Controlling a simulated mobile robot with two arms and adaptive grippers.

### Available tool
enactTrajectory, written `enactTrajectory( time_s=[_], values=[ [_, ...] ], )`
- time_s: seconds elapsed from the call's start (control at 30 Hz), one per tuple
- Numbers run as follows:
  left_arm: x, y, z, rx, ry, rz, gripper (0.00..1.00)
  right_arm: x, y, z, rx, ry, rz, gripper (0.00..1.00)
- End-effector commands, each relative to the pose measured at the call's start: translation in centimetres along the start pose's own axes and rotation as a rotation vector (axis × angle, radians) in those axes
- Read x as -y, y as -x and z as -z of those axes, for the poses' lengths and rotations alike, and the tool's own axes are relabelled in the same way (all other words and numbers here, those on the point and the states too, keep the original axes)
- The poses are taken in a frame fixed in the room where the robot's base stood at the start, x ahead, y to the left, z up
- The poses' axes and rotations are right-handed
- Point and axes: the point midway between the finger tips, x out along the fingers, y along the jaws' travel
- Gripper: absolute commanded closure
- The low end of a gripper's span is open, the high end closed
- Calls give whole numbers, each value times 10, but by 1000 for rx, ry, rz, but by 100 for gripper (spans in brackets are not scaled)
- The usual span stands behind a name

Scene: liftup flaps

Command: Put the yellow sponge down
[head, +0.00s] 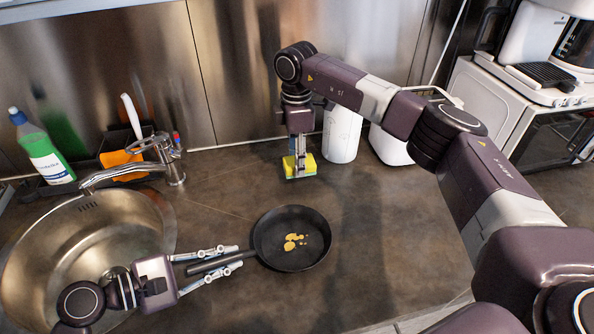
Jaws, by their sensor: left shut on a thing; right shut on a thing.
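The yellow sponge (299,166), with a green underside, is near the back of the dark counter. My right gripper (300,158) points down from above and is shut on it. The sponge looks to be at or just above the counter; I cannot tell if it touches. A black frying pan (265,229) with yellow residue (293,241) inside sits on the counter. My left gripper (234,265) comes in from the left with its fingers on both sides of the pan's handle (215,264), shut on it.
A metal sink (160,215) with a faucet (165,160) is at left. Behind it stand a green soap bottle (45,150) and a dark caddy (90,170). A white canister (341,135) stands right of the sponge. Counter between sponge and pan is clear.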

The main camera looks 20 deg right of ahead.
Motion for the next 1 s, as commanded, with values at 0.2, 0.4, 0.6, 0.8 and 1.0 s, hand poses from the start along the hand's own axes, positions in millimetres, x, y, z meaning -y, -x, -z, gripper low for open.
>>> enactTrajectory(
  time_s=[0.2,0.4,0.6,0.8,1.0],
  values=[
    [0,0,0,0,0,-1,100,1,-26,0,2,0,3,81],
    [-1,0,0,1,0,-1,100,0,-38,0,1,0,0,81],
    [0,0,0,1,0,-1,100,0,-39,0,1,0,1,81],
    [0,0,0,1,0,-1,100,0,-41,0,1,0,0,47],
    [0,0,0,1,0,-1,100,0,-41,0,1,0,0,44]
  ],
)
